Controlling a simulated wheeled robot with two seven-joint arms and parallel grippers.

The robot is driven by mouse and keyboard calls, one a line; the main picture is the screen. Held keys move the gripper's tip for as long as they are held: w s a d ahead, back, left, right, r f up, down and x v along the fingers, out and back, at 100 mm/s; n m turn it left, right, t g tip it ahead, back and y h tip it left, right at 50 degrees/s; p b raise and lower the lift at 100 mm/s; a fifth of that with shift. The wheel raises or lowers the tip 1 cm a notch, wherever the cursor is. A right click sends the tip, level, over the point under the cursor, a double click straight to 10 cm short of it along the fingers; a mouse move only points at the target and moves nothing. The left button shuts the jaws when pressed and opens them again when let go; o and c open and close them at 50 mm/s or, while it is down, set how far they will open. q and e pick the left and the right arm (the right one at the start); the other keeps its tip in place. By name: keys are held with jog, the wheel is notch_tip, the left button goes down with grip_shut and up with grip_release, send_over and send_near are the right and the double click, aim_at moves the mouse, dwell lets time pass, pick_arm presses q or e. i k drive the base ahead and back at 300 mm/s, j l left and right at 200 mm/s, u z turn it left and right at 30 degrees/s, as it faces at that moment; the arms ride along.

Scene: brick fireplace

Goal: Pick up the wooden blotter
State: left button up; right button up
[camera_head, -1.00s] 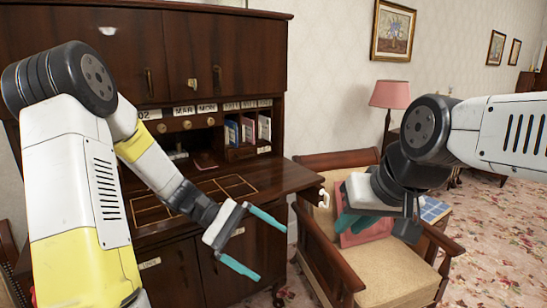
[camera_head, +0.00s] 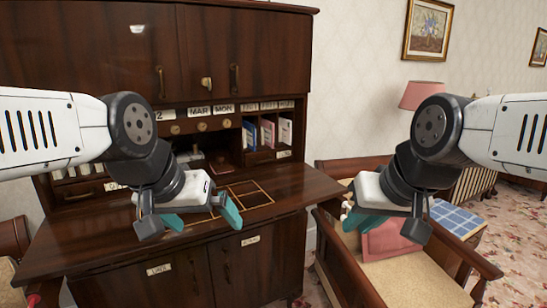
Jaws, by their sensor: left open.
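A small reddish-brown object (camera_head: 222,164), which may be the wooden blotter, sits at the back of the desk surface below the drawers; its shape is too small to be sure. My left gripper (camera_head: 201,214) is open and empty above the desk's front part, in front of that object and apart from it. My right gripper (camera_head: 376,222) hangs to the right of the desk, in front of the armchair; only part of its teal fingers shows, so its opening is unclear.
The dark wooden desk (camera_head: 285,187) has a gold-lined grid on its top and upper cabinets overhanging the back. Books (camera_head: 268,133) stand in a cubby at the right. An armchair (camera_head: 345,255) with a pink cushion (camera_head: 390,240) stands close by on the right.

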aim_at(220, 166)
jog(key=i+j+u, duration=0.2)
jog(key=u, duration=0.25)
jog(key=i+j+u, duration=0.15)
jog(key=u, duration=0.3)
